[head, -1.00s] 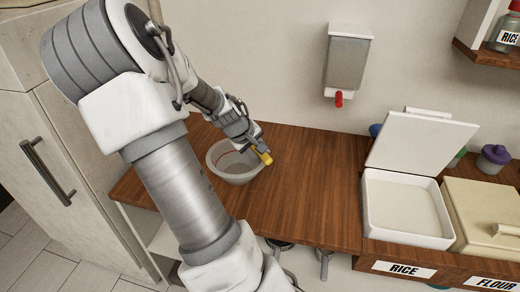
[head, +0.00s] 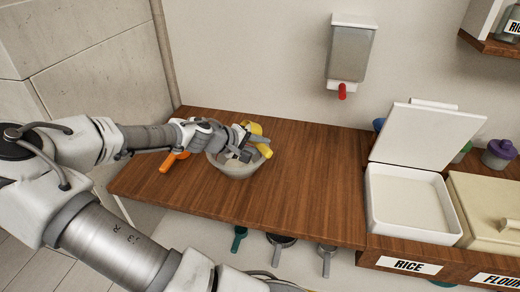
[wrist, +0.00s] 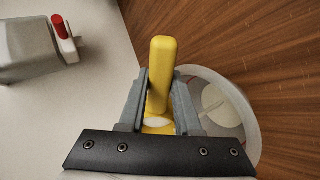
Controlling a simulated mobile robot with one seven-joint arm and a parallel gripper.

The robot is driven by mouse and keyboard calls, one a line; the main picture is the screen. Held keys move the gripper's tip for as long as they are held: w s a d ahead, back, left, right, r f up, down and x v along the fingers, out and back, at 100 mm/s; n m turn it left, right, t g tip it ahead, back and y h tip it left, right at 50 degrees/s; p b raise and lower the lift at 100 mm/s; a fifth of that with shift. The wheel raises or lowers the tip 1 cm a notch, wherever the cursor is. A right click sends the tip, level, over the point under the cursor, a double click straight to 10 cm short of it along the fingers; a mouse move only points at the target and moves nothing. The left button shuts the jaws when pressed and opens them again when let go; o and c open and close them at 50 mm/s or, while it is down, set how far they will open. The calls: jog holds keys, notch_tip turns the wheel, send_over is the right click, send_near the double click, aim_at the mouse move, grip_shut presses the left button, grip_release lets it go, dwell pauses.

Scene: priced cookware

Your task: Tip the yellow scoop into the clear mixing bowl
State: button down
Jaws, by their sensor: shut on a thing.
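The yellow scoop (head: 264,150) is in my gripper (head: 248,147), above the back right of the clear mixing bowl (head: 232,170). My gripper's fingers are shut on the scoop's handle, seen close in the wrist view (wrist: 161,75). The scoop's cup (head: 254,128) shows behind the gripper and looks tilted; its inside is mostly hidden. The bowl stands on the wooden counter, partly covered by my arm. In the wrist view the bowl (wrist: 245,118) lies to the right of the handle, with a pale round patch (wrist: 216,100) inside it.
An orange object (head: 172,160) lies left of the bowl. An open rice bin (head: 408,235) and a closed flour bin (head: 495,215) stand to the right. A dispenser with a red spout (head: 345,60) hangs on the wall. The counter (head: 315,190) right of the bowl is clear.

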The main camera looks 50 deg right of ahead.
jog(key=shift+w+a+f+h+b, duration=0.1)
jog(key=shift+f+h+b, duration=0.05)
jog(key=shift+h+b, duration=0.55)
jog(key=shift+a+f+h+b, duration=0.15)
jog(key=shift+h+b, duration=0.25)
jog(key=shift+b, duration=0.5)
jog(key=h+b, duration=0.1)
jog(key=b, duration=0.1)
jog(key=f+g+h+b, duration=0.1)
jog(key=h+b, duration=0.1)
jog(key=b, duration=0.1)
jog(key=a+h+b, duration=0.1)
jog(key=h+b, duration=0.1)
jog(key=shift+w+a+f+n+b, duration=0.1)
jog(key=shift+w+f+n+b, duration=0.1)
jog(key=shift+f+n+b, duration=0.15)
jog(key=shift+w+a+r+n+g+h+b, duration=0.1)
jog(key=shift+n+g+h+b, duration=0.1)
jog(key=shift+h+b, duration=0.3)
jog(key=shift+a+r+n+g+h+b, duration=0.1)
jog(key=shift+g+h+b, duration=0.1)
jog(key=shift+h+b, duration=0.3)
jog(key=shift+r, duration=0.1)
